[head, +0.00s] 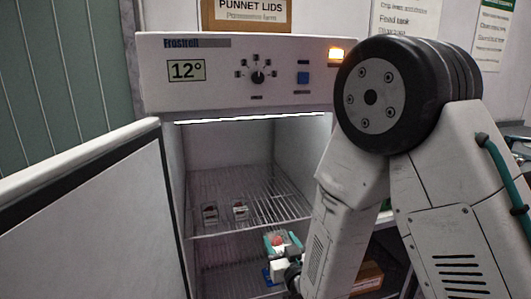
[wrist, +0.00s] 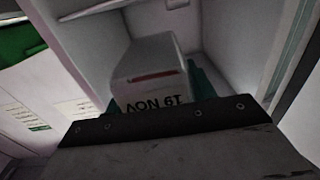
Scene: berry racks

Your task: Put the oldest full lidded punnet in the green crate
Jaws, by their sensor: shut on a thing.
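My gripper (head: 283,247) is inside the open fridge, low in front of the wire shelves, with teal fingers. It is shut on a small pale punnet (wrist: 150,72) with red showing. The punnet fills the middle of the wrist view, with teal fingers beside it. Its label reads upside down, apparently "19 NOV". Two other small punnets, a left one (head: 210,213) and a right one (head: 240,210), stand on the upper wire shelf; their dates are too small to read. I cannot clearly identify the green crate; a sliver of green shows behind my arm in the head view.
The fridge (head: 225,72) reads 12° and its door (head: 90,215) stands open at left. The upper wire shelf (head: 262,190) has free room. A cardboard box (head: 368,276) sits low at right. A box marked "PUNNET LIDS" (head: 247,14) stands on top.

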